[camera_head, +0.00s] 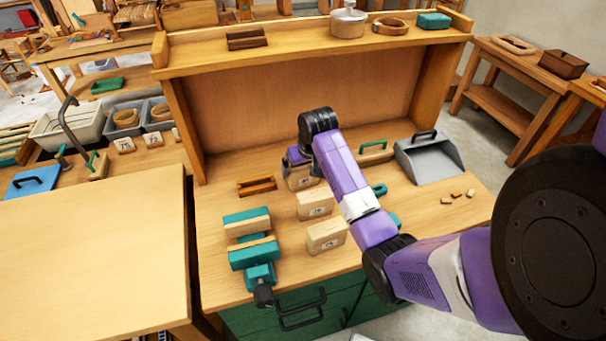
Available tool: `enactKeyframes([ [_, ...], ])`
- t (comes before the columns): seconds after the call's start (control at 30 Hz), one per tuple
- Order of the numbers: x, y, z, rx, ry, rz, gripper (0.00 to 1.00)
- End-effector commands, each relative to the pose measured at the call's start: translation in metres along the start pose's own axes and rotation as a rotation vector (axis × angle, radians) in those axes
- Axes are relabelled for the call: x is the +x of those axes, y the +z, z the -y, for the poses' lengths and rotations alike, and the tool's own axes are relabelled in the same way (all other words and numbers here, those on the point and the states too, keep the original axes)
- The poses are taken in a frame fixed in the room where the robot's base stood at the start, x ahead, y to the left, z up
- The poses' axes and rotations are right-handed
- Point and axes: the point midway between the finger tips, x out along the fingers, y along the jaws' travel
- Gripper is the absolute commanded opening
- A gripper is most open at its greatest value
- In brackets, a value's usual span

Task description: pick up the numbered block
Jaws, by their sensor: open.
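Three pale wooden blocks with white number labels stand in a row on the workbench. The back block (298,184) is partly hidden by my arm, the middle block (312,206) and front block (324,240) show their labels, too small to read surely. My gripper (300,168) is open at the back block, over its top. The fingers are small and partly hidden by my wrist, so I cannot tell whether they touch it.
A teal vise (255,255) stands left of the blocks, with a small wooden tray (257,186) behind it. A grey dustpan (430,158) and wood scraps (458,196) lie to the right. A raised shelf (290,43) spans the back. A bare tabletop (95,255) is at left.

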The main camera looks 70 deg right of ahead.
Motion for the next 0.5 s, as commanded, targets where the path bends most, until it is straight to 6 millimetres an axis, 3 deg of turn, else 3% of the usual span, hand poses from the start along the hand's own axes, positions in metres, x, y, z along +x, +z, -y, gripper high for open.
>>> enactKeyframes([
  [0.07,-0.0001,-0.0001,-0.0001,0.000,0.000,0.000,0.96],
  [0.37,-0.0004,-0.0001,-0.0003,0.000,0.000,0.000,0.40],
  [0.5,-0.0009,-0.0006,-0.0003,0.000,0.001,-0.001,0.40],
])
